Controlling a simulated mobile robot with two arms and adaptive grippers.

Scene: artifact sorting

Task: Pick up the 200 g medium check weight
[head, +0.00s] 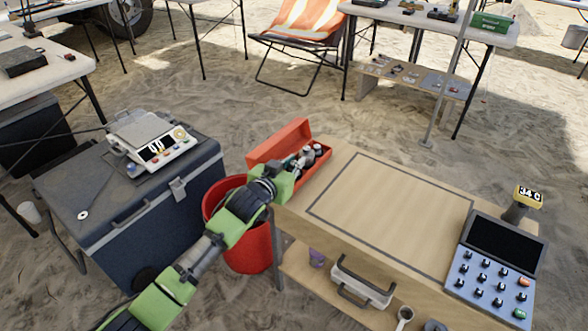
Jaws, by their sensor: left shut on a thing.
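An open red case (288,140) sits at the left end of the wooden table, its lid raised at the back. Several small grey check weights (318,150) show inside it. My left arm reaches up from the lower left, and my left gripper (298,164) is down at the case. It is shut on a check weight, mostly hidden by the fingers. I cannot read any weight's marking, so which one is medium is unclear. My right gripper is not in view.
The wooden table (400,208) has a bare outlined area right of the case. A red bucket (247,255) is below my arm. A scale (152,140) sits on a blue cooler (150,215).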

